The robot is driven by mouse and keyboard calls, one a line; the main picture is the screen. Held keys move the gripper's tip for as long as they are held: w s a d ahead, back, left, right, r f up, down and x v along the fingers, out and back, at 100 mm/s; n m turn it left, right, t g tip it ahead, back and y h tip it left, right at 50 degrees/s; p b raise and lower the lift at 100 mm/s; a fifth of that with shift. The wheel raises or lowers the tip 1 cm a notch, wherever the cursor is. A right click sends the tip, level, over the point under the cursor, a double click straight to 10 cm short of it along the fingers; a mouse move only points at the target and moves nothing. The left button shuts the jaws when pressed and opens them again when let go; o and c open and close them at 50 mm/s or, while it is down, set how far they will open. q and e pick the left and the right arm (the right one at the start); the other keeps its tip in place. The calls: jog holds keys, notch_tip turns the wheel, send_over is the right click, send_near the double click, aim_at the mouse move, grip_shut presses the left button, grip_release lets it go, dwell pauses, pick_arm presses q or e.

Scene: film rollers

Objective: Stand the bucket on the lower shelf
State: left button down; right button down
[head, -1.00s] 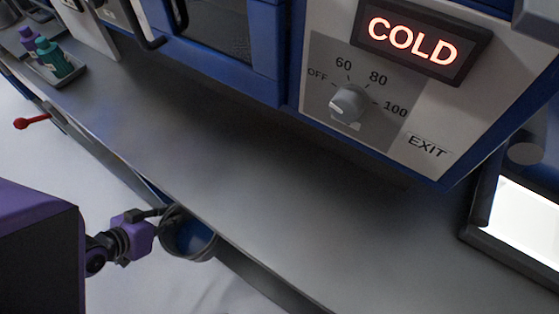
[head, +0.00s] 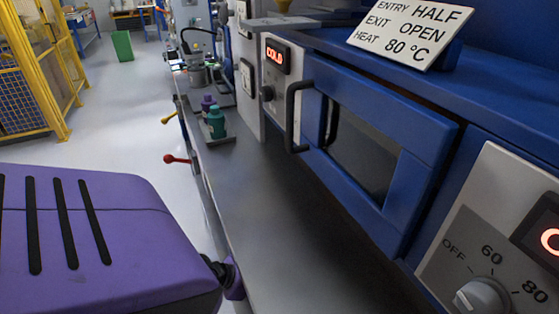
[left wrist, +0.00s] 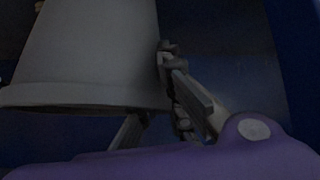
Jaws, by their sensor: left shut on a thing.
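The grey bucket (left wrist: 90,50) fills the upper left of the left wrist view, with its thick rim towards the bottom of that picture. My left gripper (left wrist: 158,82) is shut on the bucket at the right end of the rim, partly in shadow. In the head view my purple left arm covers the lower left, and the gripper and bucket are hidden. Whether the bucket is upright cannot be told. The lower shelf cannot be made out; the space around the bucket is dark. My right gripper is not in view.
A long grey bench top (head: 265,230) runs along the blue machine (head: 365,150). Purple and green bottles (head: 216,122) stand on it. Pale floor lies left of the bench.

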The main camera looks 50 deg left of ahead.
pick_arm(q)
jog(key=w+a+f+b, duration=0.1)
jog(key=w+f+b, duration=0.3)
jog(key=f, duration=0.5)
jog(key=shift+w, duration=0.55)
jog(key=c, duration=1.9)
grip_release()
jog(key=shift+a, duration=0.1)
jog(key=shift+s, duration=0.15)
